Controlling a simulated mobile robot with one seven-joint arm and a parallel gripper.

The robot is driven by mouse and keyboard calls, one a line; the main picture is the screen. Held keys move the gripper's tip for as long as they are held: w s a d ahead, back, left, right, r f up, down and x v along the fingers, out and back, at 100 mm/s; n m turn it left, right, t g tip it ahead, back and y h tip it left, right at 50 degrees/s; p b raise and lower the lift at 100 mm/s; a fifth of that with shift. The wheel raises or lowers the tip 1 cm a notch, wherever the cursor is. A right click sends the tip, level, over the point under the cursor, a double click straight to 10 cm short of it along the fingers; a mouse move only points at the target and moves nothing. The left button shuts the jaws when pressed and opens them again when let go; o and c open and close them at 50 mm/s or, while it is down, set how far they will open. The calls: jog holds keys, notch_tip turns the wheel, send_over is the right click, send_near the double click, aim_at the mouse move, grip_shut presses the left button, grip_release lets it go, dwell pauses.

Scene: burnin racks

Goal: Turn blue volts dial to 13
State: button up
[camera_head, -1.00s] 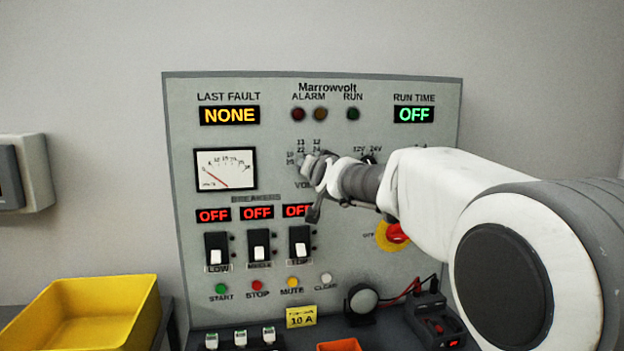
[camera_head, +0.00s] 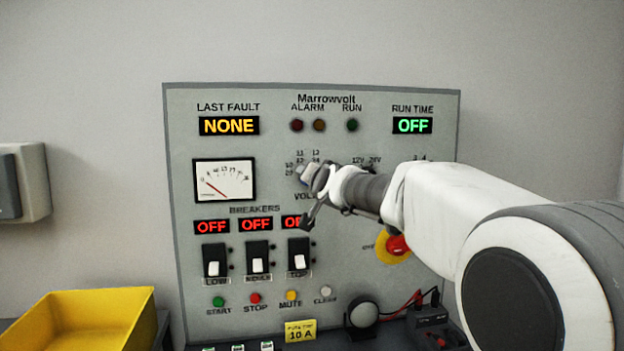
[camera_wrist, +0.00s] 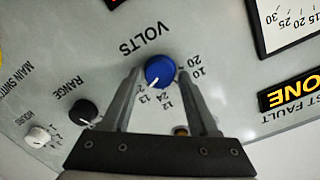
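The blue VOLTS dial (camera_wrist: 160,71) is on the panel in the wrist view. Its white pointer line aims down-left in that view, roughly toward the printed 13. My gripper (camera_wrist: 160,72) is open, with one finger on each side of the dial. Narrow gaps seem to show between fingers and dial; contact cannot be told for sure. In the head view my gripper (camera_head: 308,192) is at the VOLTS area of the panel and mostly hides the dial.
The black RANGE knob (camera_wrist: 83,111) and the white knob (camera_wrist: 39,137) lie beside the dial. Breaker switches (camera_head: 257,262), a red emergency button (camera_head: 397,245) and a voltmeter (camera_head: 225,180) are on the same panel. A yellow bin (camera_head: 80,322) stands at lower left.

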jog(key=shift+o, duration=0.9)
jog(key=b+v, duration=0.4)
jog(key=v, duration=1.3)
jog(key=shift+s, duration=0.15)
jog(key=shift+d, duration=0.15)
jog(key=s+d+f+n+g+h, duration=0.15)
jog(key=s+d+f+g, duration=0.3)
jog(key=s+f, duration=0.5)
jog(key=s+d+f+n+g+h, duration=0.1)
jog(key=s+d+f+g+h, duration=0.15)
jog(key=s+d+f, duration=0.5)
jog(key=s+d+f+n+g+h, duration=0.1)
jog(key=s+d+f+g, duration=0.25)
jog(key=s+f, duration=0.8)
notch_tip(320, 180, up, 14)
jog(key=w+p, duration=0.1)
jog(key=p, duration=1.4)
jog(key=shift+a+r, duration=0.25)
jog(key=shift+a, duration=0.15)
jog(key=shift+w, duration=0.15)
